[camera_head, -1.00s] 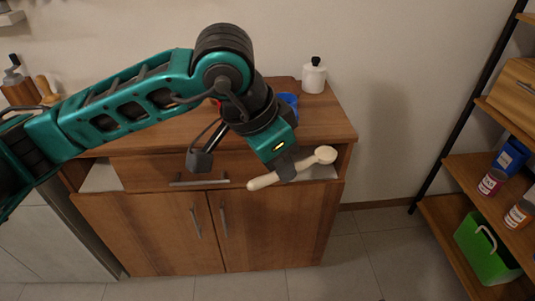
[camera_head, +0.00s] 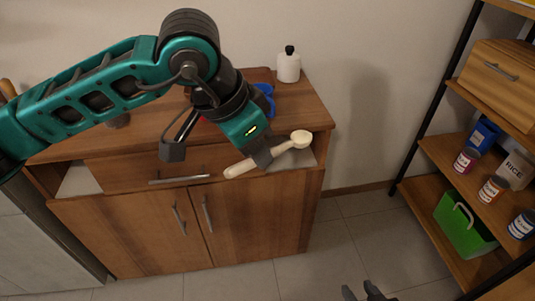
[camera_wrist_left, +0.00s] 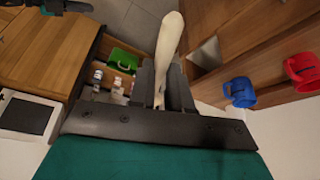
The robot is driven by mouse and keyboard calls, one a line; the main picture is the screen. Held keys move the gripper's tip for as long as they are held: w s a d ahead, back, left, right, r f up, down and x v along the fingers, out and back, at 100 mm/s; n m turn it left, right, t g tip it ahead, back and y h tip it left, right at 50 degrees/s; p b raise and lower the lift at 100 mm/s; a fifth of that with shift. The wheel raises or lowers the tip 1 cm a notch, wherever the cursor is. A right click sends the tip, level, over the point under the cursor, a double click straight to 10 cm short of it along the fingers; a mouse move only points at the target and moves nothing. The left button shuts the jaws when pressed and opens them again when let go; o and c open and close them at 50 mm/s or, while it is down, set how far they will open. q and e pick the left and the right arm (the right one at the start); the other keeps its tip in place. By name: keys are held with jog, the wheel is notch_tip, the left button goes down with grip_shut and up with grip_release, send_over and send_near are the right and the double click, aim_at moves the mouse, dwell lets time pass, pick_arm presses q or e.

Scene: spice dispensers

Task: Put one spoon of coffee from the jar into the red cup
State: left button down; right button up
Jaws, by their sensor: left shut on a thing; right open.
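My left gripper (camera_head: 264,157) is shut on the handle of a pale wooden spoon (camera_head: 301,139), in front of the cabinet's top edge. The spoon's bowl points right in the head view; its shaft also shows in the left wrist view (camera_wrist_left: 171,35). The red cup (camera_wrist_left: 303,70) is plain in the left wrist view, but my left arm hides nearly all of it in the head view. Jars with purple (camera_head: 465,161), orange (camera_head: 491,188) and blue (camera_head: 521,224) labels stand on the right shelf; I cannot read which is coffee. My right gripper (camera_head: 365,291) is open and empty at the bottom edge.
A blue cup (camera_head: 266,98) stands on the wooden cabinet (camera_head: 315,115), near a white bottle with a black top (camera_head: 288,66). The right shelf rack also holds a green box (camera_head: 464,222), a blue container (camera_head: 483,134) and a rice container (camera_head: 515,170). The floor between is clear.

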pick_arm(q)
jog(key=s+a+r+n+t+y, duration=0.1)
jog(key=s+a+r+n, duration=0.1)
jog(key=a+r+n, duration=0.3)
jog(key=shift+a+r+n+y, duration=0.4)
jog(key=shift+a+r, duration=0.1)
jog(key=shift+r, duration=0.45)
jog(key=shift+d, duration=0.1)
jog(key=n+y, duration=0.2)
jog(key=n, duration=0.3)
send_over(282, 147)
jog(key=shift+t, duration=0.4)
jog(key=s+a+f, duration=0.1)
jog(key=a+f, duration=0.6)
jog(key=a, duration=0.2)
jog(key=s+a+f, duration=0.1)
jog(key=a+f, duration=0.6)
jog(key=a, duration=0.3)
jog(key=shift+s, duration=0.35)
jog(key=shift+a, duration=0.1)
